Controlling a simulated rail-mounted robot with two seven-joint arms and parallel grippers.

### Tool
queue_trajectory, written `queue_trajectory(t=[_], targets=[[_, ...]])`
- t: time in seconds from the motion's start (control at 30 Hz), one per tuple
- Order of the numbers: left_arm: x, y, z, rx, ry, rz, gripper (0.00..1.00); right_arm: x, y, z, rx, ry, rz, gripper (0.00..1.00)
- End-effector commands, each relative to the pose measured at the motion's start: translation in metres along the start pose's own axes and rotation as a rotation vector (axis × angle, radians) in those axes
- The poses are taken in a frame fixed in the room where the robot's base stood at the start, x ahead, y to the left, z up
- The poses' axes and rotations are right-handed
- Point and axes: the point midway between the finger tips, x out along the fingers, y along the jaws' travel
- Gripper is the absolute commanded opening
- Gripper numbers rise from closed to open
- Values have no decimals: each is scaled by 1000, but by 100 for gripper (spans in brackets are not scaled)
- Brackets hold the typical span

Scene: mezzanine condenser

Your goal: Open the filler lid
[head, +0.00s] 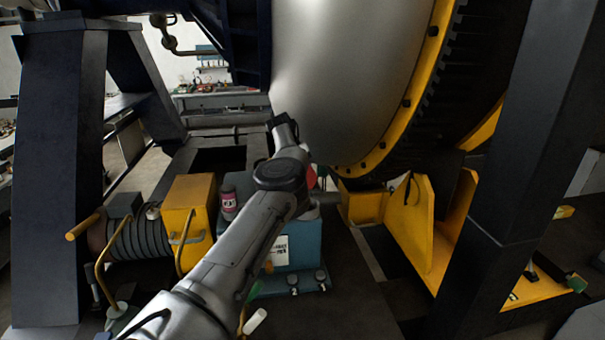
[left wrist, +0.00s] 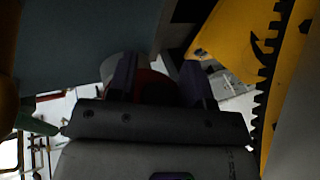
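The filler lid seems to be the red part (head: 311,177) just right of my arm, above the blue box (head: 308,245) in the head view. My arm hides most of it. In the left wrist view, the red part (left wrist: 153,84) lies between the two dark purple fingers of my left gripper (left wrist: 158,82), with a pale round rim (left wrist: 116,66) beside it. The fingers are apart. Shadow hides whether they touch the red part. In the head view my left arm crosses the box top and hides its own fingers. My right gripper is not in view.
A large metal vessel with a yellow flange (head: 409,95) stands behind. A pink-labelled can (head: 229,203) and a yellow housing (head: 188,215) with a ribbed drum are left of the box. A yellow bracket (head: 420,230) and dark post (head: 510,140) stand right.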

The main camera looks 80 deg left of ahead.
Motion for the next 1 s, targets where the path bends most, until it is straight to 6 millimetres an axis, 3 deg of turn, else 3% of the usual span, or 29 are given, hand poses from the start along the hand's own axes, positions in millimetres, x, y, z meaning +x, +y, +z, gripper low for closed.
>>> queue_trajectory(t=[0.1, 0.47, 0.73, 1.0], targets=[[0, 0, 0, -1, 1, 0, 55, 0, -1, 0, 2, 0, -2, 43], [-9, 0, 0, -1, 1, -2, 55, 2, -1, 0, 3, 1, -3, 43], [-57, 1, 0, 2, 1, -6, 55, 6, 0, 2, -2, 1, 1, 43], [-111, -2, -1, 1, 2, -2, 55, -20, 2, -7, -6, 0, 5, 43]])
